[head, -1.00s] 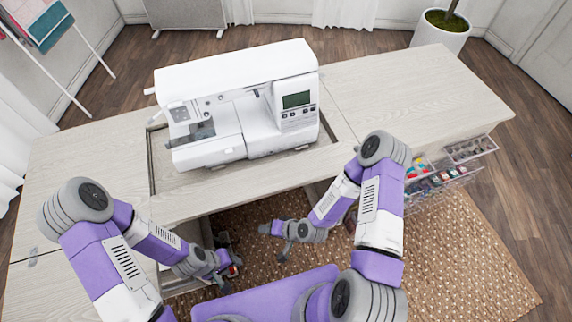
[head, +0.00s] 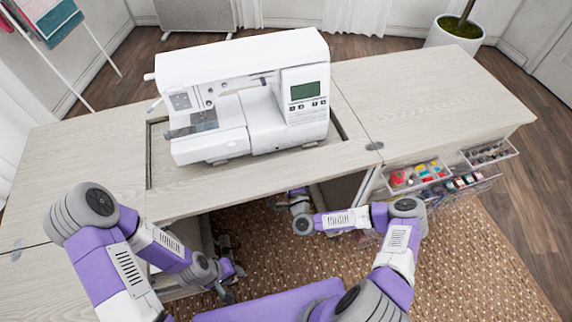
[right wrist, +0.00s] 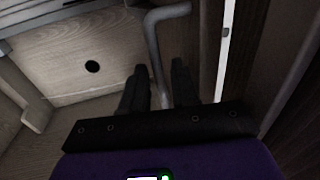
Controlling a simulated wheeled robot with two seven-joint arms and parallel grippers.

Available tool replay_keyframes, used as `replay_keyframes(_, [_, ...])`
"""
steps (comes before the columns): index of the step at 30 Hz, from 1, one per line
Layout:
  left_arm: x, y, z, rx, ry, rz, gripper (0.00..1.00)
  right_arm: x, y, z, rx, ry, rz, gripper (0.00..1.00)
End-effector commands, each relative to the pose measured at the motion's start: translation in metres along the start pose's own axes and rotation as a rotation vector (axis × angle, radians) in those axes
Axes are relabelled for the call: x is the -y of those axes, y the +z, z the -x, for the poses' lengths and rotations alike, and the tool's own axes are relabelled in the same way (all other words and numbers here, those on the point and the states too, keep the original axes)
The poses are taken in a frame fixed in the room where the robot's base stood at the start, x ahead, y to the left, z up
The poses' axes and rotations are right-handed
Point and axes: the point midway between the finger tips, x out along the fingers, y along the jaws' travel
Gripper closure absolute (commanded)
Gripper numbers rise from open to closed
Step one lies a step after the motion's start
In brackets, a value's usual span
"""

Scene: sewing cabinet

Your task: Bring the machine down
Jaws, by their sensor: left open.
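The white sewing machine (head: 232,72) stands upright in the rectangular opening of the cabinet top, its body above the tabletop. In the right wrist view, a grey bent lever (right wrist: 154,45) hangs inside the cabinet. My right gripper (right wrist: 160,68) is open under the tabletop, its dark fingers on either side of the lever's line; I cannot tell whether they touch it. In the head view its tips are hidden by the tabletop's front edge. My left gripper (head: 228,288) is open and low in front of the cabinet's left part, apart from the machine.
The wooden cabinet top (head: 430,95) is bare to the right of the machine. Open clear drawers (head: 445,183) with colourful supplies stick out below it at the right. A woven rug (head: 450,265) covers the floor. A potted plant (head: 455,32) stands behind.

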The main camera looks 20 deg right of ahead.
Motion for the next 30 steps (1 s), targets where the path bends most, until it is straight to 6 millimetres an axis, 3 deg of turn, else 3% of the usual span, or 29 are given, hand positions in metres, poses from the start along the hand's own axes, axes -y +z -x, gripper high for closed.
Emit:
replay_keyframes(4, [0.0011, -0.0001, -0.0028, 0.000, 0.000, 0.000, 0.57, -0.0003, 0.0003, -0.0107, 0.000, 0.000, 0.000, 0.71])
replay_keyframes(12, [0.0010, 0.0000, -0.0026, 0.000, 0.000, 0.000, 0.57, 0.0001, 0.0005, -0.0124, 0.001, 0.001, 0.000, 0.71])
replay_keyframes(18, [0.0010, 0.0000, -0.0026, 0.000, 0.000, 0.000, 0.57, 0.0001, 0.0006, -0.0122, 0.002, 0.002, 0.000, 1.00])
replay_keyframes(30, [0.0011, 0.0000, -0.0029, 0.000, 0.000, 0.000, 0.57, -0.0022, 0.0003, -0.0113, 0.001, 0.002, 0.000, 1.00])
